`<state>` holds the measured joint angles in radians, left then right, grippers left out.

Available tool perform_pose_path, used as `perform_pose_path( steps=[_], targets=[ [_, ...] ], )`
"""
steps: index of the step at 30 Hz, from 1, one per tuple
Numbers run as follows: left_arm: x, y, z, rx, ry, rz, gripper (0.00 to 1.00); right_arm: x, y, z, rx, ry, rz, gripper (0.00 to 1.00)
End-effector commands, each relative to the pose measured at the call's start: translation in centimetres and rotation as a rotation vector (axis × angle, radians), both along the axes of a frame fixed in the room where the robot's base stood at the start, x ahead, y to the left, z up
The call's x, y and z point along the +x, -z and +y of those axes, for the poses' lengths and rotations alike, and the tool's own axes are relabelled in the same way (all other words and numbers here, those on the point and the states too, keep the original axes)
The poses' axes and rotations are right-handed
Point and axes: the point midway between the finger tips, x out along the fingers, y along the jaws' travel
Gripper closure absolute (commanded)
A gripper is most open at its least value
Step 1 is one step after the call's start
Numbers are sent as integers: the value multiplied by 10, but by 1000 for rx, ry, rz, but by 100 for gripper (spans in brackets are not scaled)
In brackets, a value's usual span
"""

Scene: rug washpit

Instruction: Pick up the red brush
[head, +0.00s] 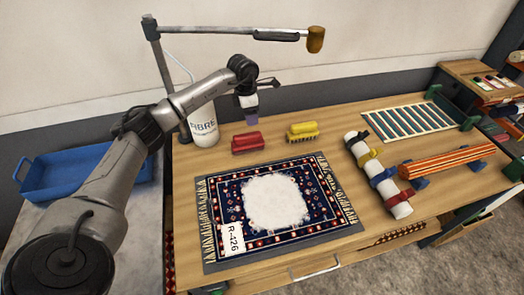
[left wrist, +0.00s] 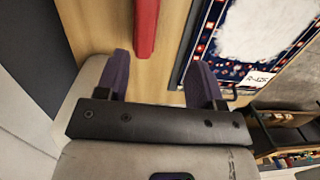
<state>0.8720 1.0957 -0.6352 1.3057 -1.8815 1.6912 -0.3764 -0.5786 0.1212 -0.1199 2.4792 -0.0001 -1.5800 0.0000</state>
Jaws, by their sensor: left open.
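The red brush (head: 247,143) lies on the wooden table (head: 290,110), behind the rug's far left part and left of the yellow brush (head: 302,131). My left gripper (head: 251,117) points down above and just behind the red brush, apart from it. In the left wrist view the gripper (left wrist: 162,80) has its two purple fingers spread with nothing between them. There the red brush (left wrist: 146,25) shows only in part, beyond the fingertips at the top edge. My right gripper is not in view.
A patterned rug (head: 215,210) with white foam and an R-426 tag lies in front. A white bottle (head: 203,128) stands left of the red brush. A strapped white roll (head: 380,180), an orange striped roll (head: 445,161) and a rack (head: 410,120) are right. A blue tray (head: 60,172) is left.

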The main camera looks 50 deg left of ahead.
Motion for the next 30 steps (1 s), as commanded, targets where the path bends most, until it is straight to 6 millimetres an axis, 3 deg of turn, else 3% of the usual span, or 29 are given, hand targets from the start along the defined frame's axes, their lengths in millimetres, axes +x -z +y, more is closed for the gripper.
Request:
perform_pose_path(
  steps=[3,6,18,30],
  targets=[
    [-12,-1,21,48,-29,52,38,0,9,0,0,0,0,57],
    [-15,6,27,62,-38,71,38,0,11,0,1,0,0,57],
    [-15,68,27,61,-39,72,38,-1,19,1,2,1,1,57],
    [-14,87,26,61,-38,70,38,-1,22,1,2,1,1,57]
  ],
)
